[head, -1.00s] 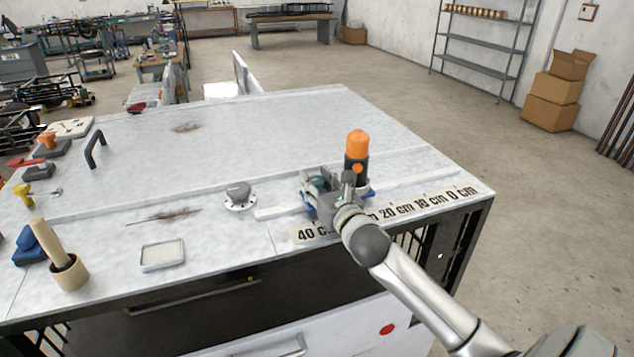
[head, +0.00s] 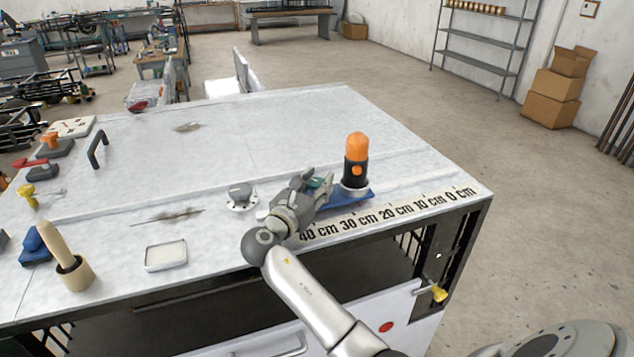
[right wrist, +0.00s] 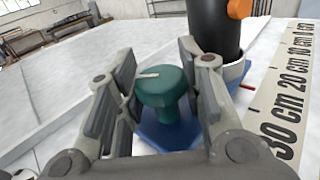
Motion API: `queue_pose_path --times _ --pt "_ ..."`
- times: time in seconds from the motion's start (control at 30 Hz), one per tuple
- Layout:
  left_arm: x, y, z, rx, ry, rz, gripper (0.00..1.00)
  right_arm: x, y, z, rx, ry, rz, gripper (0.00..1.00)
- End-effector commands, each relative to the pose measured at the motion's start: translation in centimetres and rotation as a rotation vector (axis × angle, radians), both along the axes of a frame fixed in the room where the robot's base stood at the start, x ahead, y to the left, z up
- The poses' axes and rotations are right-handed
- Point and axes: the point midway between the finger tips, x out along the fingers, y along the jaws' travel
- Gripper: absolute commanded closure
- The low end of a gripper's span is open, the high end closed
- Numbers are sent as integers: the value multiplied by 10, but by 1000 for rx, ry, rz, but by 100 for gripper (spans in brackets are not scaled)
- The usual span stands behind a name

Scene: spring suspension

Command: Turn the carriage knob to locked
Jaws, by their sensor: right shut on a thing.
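The blue carriage (head: 352,196) stands along the ruler strip and carries a black cylinder with an orange top (head: 357,147). In the right wrist view the gripper's fingers (right wrist: 165,82) stand on either side of the knob. The knob is mostly hidden by the fingers in the head view. My left gripper is not in view.
The ruler strip (head: 385,212) runs along the bench's front edge. A grey round fixture (head: 240,195) stands just left of my gripper. A shallow tray (head: 166,255) and a mallet in a cup (head: 68,258) are further left. The back of the bench top is largely clear.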

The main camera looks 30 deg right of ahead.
Motion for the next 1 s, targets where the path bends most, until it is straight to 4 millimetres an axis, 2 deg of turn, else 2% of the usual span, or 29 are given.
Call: queue_pose_path --times 0.2,0.5,1.0 --pt "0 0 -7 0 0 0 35 2 1 -1 2 1 -198 88" --pt "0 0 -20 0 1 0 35 1 0 -2 1 1 -406 88" --pt "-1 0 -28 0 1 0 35 0 -1 -1 2 3 -528 88"
